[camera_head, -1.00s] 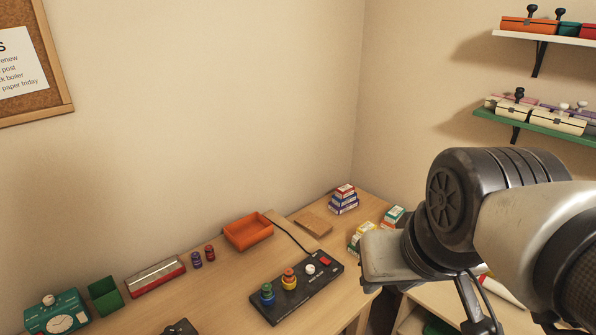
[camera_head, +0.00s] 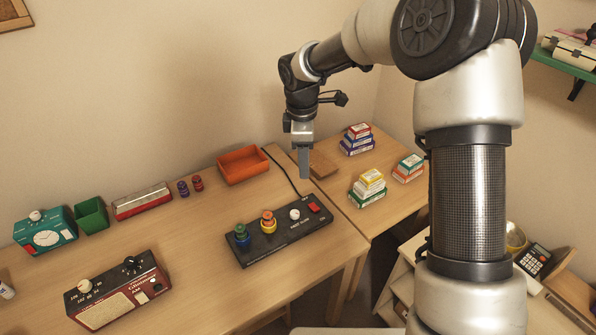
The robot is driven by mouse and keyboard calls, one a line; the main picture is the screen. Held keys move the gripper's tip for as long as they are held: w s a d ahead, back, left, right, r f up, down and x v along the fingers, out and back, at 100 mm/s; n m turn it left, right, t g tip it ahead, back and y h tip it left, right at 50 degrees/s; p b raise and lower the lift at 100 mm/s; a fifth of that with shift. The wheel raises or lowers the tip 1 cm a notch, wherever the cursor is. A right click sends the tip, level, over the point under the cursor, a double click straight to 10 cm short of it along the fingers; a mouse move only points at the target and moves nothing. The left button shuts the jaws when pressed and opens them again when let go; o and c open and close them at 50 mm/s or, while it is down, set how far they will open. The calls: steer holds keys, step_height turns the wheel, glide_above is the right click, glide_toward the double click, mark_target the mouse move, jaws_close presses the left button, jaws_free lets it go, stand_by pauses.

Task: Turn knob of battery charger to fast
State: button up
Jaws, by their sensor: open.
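The black battery charger (camera_head: 285,238) lies on the desk in the middle of the head view. A white round knob (camera_head: 294,214) stands on its right half, beside a red switch (camera_head: 314,208). The knob's setting and the small printed marks are too small to read. A green-and-blue stack (camera_head: 241,234) and an orange-and-yellow stack (camera_head: 268,221) sit on its left half. My gripper (camera_head: 304,176) points down above the charger's right end, apart from the knob. It is open, with nothing seen between its fingers.
A red radio (camera_head: 118,292) with two knobs stands front left. A teal timer (camera_head: 45,231), green bin (camera_head: 91,215), red-and-silver box (camera_head: 142,201) and orange tray (camera_head: 243,165) line the wall. Small boxes (camera_head: 369,187) stand right. A black cable runs behind the charger.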

steer(key=n, duration=0.2)
glide_toward(295, 213)
steer(key=shift+g, duration=0.4)
steer(key=f, duration=0.5)
steer(key=w+f, duration=0.1)
steer(key=f, duration=0.2)
steer(key=shift+d, duration=0.25)
steer(key=c, duration=1)
steer(key=shift+c, duration=0.2)
